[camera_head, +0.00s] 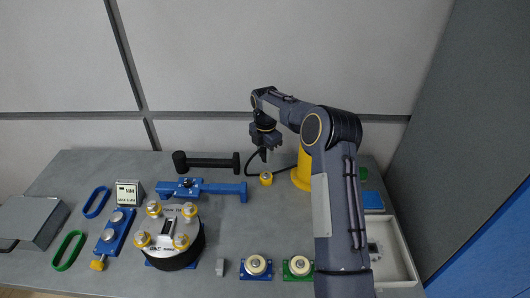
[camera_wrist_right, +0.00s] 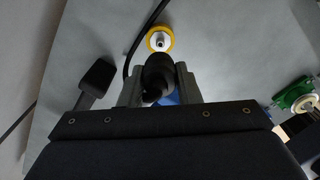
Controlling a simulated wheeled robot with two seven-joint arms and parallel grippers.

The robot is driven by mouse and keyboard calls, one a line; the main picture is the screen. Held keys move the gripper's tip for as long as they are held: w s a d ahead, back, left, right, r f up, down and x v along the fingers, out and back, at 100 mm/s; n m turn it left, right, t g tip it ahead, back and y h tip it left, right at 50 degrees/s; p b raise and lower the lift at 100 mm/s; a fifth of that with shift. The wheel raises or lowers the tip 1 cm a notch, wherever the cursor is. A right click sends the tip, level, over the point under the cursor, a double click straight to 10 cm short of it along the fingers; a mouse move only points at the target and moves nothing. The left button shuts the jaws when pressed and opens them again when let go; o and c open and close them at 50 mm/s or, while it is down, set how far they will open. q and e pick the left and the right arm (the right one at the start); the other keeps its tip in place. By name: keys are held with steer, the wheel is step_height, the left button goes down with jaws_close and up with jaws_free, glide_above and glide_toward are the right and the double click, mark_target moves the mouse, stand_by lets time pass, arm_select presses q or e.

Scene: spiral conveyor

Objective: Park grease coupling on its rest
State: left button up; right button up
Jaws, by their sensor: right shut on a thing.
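My right gripper (camera_head: 265,146) is shut on the grease coupling, a dark rounded piece with a black hose; the coupling (camera_wrist_right: 158,72) shows between the two fingers in the wrist view. In the head view the coupling is small and partly hidden by the gripper. The likely rest is a small yellow ring with a pale centre post (camera_head: 266,178) on the table. It also shows in the wrist view (camera_wrist_right: 160,39), beyond the coupling and apart from it. The coupling appears to be above the table. My left gripper is not in view.
A yellow cylinder (camera_head: 301,172) stands right of the ring, partly behind my right arm, with the black hose (camera_head: 252,161) nearby. A black bar-shaped tool (camera_head: 207,162) and a blue tool (camera_head: 205,188) lie left. A round flanged unit (camera_head: 175,245) stands front left. Bare table lies in front of the ring.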

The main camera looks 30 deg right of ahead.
mark_target(266, 174)
steer(key=shift+f+b, duration=1.45)
steer(key=shift+f, duration=1.25)
steer(key=shift+s+f, duration=0.1)
steer(key=shift+f, duration=1.35)
steer(key=o, duration=0.9)
steer(key=shift+r, duration=0.1)
step_height(266, 174, up, 8)
steer(key=shift+f+b, duration=0.15)
steer(key=shift+b, duration=0.65)
steer(key=shift+f, duration=0.1)
